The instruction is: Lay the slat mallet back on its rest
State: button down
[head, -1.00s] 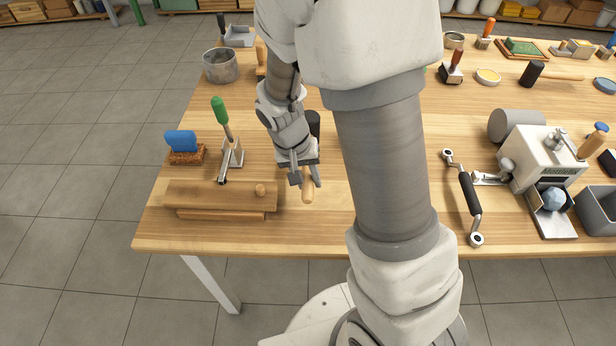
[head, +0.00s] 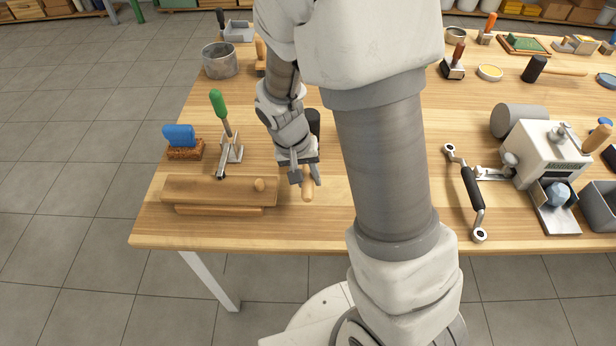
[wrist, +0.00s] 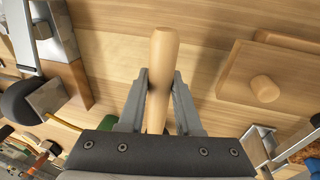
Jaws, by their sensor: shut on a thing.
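My gripper (head: 304,180) is shut on the light wooden handle of the mallet (head: 307,191), near the table's front left part. The wrist view shows this handle (wrist: 161,70) between the two fingers, its rounded free end pointing away from the palm. A dark cylinder (head: 313,120) shows behind my wrist and looks like the mallet's head; my gripper hides the join. I cannot tell how high the mallet is above the table. I cannot make out its rest.
A wooden board with a round peg (head: 220,191) lies just left of my gripper. Behind it are a green-handled tool (head: 222,120) and a blue-topped brush (head: 182,141). A double-ended crank (head: 470,190) and white machine (head: 546,153) stand right. Another black-headed mallet (head: 535,70) lies at the back right.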

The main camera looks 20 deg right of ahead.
jog(key=shift+b+x, duration=0.8)
jog(key=shift+x, duration=0.1)
dwell(0.3)
jog(key=c, duration=0.5)
grip_release()
jog(key=shift+a, duration=0.2)
jog(key=shift+s, duration=0.1)
jog(key=shift+r, duration=0.1)
jog(key=shift+p+v, duration=2.85)
jog(key=shift+v, duration=1.1)
